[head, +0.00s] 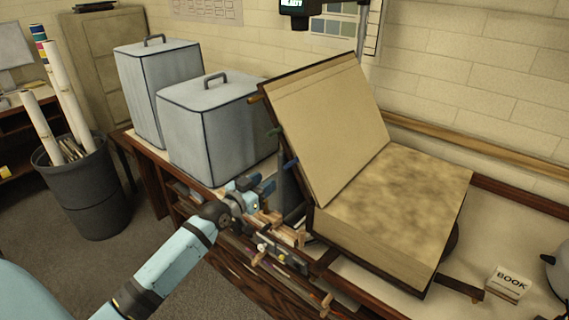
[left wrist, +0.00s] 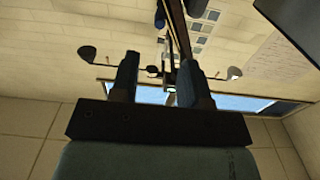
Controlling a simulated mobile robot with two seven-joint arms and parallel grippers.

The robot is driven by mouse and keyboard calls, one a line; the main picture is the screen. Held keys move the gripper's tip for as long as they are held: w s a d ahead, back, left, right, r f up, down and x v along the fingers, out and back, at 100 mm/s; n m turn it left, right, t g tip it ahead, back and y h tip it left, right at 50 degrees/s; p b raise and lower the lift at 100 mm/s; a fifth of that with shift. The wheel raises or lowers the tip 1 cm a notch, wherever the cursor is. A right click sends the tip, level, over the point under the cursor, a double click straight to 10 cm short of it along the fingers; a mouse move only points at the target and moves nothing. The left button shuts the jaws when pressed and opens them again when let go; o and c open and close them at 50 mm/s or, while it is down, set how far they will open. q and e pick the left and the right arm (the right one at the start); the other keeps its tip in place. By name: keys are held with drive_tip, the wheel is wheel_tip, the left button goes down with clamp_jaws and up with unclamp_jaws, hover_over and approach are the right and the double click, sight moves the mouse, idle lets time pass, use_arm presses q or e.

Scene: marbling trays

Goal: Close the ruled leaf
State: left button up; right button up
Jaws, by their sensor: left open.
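A large open book (head: 390,205) lies on the bench, with a mottled tan page on its right side. Its raised leaf (head: 325,125) stands tilted up on the left, plain tan with faint lines near its top and a dark border. Small orange, green and blue tabs stick out from its left edge. My left gripper (head: 257,187) is open, left of and below the leaf's lower left edge, apparently apart from it. In the left wrist view my gripper (left wrist: 158,70) has nothing clearly between its fingers; a dark edge with a blue tab (left wrist: 160,17) shows beyond them. My right gripper is not seen.
Two grey lidded bins (head: 215,125) stand on the bench left of the book. A white block marked BOOK (head: 508,284) sits at the right. A dark waste bin (head: 88,190) with paper rolls stands on the floor. Wooden and metal fittings (head: 282,255) line the bench front.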

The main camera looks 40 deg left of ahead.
sight(290, 164)
use_arm(q)
drive_tip(key=w, duration=0.4)
drive_tip(key=w+p, duration=0.1)
drive_tip(key=w, duration=0.3)
drive_tip(key=w+d, duration=0.1)
drive_tip(key=w, duration=0.3)
clamp_jaws()
